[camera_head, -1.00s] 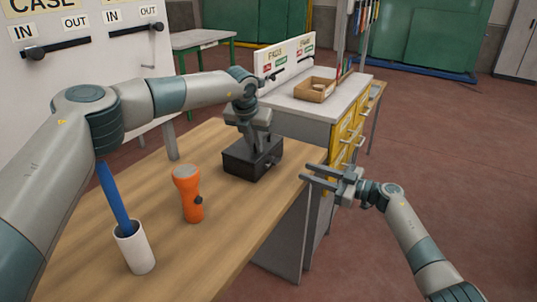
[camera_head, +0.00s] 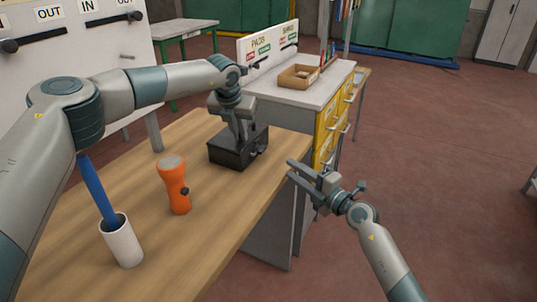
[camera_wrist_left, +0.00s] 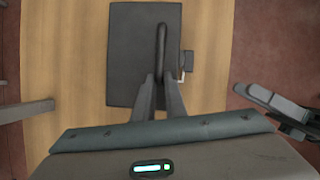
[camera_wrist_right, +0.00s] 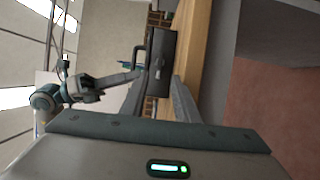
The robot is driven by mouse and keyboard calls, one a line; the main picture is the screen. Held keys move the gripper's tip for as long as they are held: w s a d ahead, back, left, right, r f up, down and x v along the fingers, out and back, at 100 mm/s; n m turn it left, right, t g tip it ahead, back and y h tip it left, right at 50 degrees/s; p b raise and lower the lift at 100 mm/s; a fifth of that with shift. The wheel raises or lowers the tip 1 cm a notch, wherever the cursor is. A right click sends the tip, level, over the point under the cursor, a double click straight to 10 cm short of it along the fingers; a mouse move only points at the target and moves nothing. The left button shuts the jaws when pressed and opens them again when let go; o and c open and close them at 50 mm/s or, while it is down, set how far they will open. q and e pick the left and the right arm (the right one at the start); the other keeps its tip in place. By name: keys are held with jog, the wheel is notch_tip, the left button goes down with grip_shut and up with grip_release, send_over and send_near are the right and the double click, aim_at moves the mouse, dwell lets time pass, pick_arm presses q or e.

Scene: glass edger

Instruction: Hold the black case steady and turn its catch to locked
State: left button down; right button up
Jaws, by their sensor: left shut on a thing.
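The black case (camera_head: 230,155) stands on the wooden table, with an arched handle on top. My left gripper (camera_head: 240,128) is shut on this handle (camera_wrist_left: 161,45) from above, and its fingers hide part of it. A small dark catch (camera_wrist_left: 187,60) sticks out from the case's right side in the left wrist view. It also shows in the head view (camera_head: 262,149); I cannot tell its setting. My right gripper (camera_head: 290,169) is open and empty, off the table's right edge, apart from the case. In the right wrist view the case (camera_wrist_right: 163,55) appears beyond the parted fingers.
An orange flashlight (camera_head: 174,185) stands on the table (camera_head: 200,240) in front of the case. A white cup (camera_head: 122,245) holding a blue stick is nearer. A cabinet with yellow drawers (camera_head: 327,120) stands behind, bearing a cardboard tray (camera_head: 298,76). Open floor lies right.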

aim_at(264, 151)
jog(key=shift+a, duration=0.1)
dwell(0.3)
jog(key=shift+x, duration=5.95)
jog(key=shift+f, duration=0.1)
grip_shut()
